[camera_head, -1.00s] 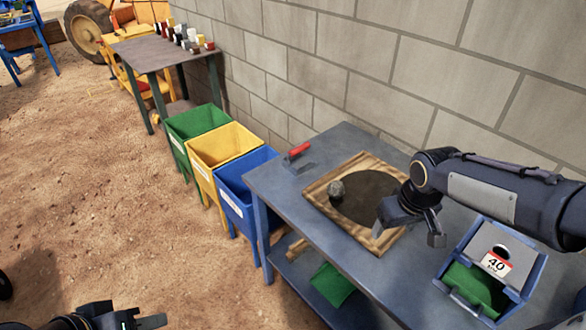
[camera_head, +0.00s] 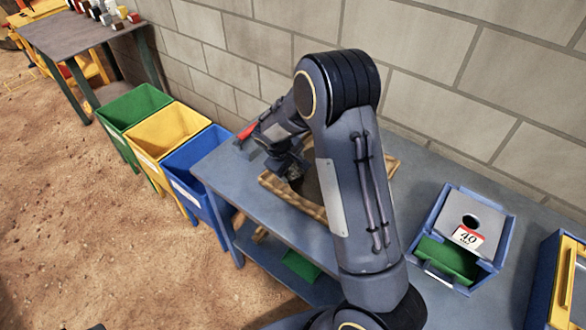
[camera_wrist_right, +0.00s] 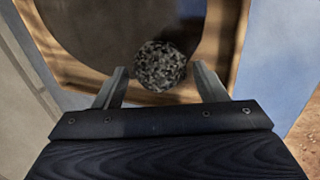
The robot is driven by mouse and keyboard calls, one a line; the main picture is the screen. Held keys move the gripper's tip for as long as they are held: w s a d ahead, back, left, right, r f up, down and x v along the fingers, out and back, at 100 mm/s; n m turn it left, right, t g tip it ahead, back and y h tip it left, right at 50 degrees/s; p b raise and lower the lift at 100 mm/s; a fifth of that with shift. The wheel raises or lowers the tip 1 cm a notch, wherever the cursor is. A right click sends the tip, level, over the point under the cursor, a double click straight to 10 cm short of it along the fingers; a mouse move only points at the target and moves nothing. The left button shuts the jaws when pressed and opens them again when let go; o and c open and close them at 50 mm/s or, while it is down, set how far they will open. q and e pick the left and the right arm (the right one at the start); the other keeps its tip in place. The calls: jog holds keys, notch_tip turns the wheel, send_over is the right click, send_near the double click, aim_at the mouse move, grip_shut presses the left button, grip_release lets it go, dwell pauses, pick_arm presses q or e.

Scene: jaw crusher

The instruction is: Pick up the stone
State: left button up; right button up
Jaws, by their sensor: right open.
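The stone (camera_wrist_right: 160,66) is a rough, speckled grey lump. In the right wrist view it lies between and slightly beyond the fingertips of my right gripper (camera_wrist_right: 163,78), on the wooden-framed board (camera_wrist_right: 238,45) near its edge. In the head view the stone (camera_head: 296,181) shows small and partly covered, just by the right gripper (camera_head: 289,170). The right gripper is open; I cannot tell whether its fingers touch the stone. My left gripper's fingers do not show now; only a dark bit is at the bottom left edge.
The board rests on a grey-blue table (camera_head: 232,167) against a block wall. A red-handled tool (camera_head: 247,131) lies behind the gripper. Green (camera_head: 133,103), yellow (camera_head: 168,127) and blue (camera_head: 192,178) bins stand left of the table. A box marked 40 (camera_head: 470,222) stands right.

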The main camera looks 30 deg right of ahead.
jog(key=shift+w+d+f, duration=0.1)
jog(key=shift+d+f, duration=0.15)
jog(key=shift+f, duration=0.4)
jog(key=c, duration=0.9)
jog(key=shift+c, duration=0.5)
jog(key=shift+r, duration=0.2)
